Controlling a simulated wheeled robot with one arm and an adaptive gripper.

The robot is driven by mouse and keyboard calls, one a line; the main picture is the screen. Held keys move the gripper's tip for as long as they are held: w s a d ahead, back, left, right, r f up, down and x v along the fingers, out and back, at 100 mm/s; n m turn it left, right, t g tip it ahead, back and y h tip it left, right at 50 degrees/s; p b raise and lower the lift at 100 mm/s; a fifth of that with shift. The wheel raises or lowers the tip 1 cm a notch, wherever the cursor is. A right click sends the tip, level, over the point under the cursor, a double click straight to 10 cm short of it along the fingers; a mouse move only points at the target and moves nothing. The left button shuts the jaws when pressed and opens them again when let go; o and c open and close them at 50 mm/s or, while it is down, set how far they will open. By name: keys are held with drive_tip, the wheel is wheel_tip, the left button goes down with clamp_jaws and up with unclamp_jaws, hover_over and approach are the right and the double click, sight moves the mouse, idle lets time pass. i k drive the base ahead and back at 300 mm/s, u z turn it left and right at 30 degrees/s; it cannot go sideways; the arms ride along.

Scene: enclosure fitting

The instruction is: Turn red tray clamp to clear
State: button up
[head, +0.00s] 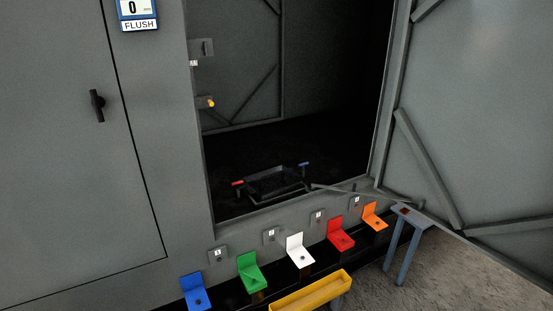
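The red tray clamp (238,183) is a small red bar on a short post at the left end of a dark tray (275,182). The tray sits on the dark floor inside the open enclosure. A blue clamp (304,165) stands at the tray's right end. The red bar points roughly left to right in the picture; whether it overlaps the tray rim is too small to tell. My gripper is not in view.
An open door (475,110) stands at the right, with a thin stay rod and a blue-grey stand (407,215) near it. Several coloured brackets, including a red one (340,238), line the front below the sill. A yellow trough (312,292) lies before them.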

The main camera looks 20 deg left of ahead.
sight(237, 183)
drive_tip(key=u, duration=0.65)
drive_tip(key=i, duration=1.6)
drive_tip(key=u, duration=1.2)
drive_tip(key=i, duration=0.55)
drive_tip(key=u, duration=0.25)
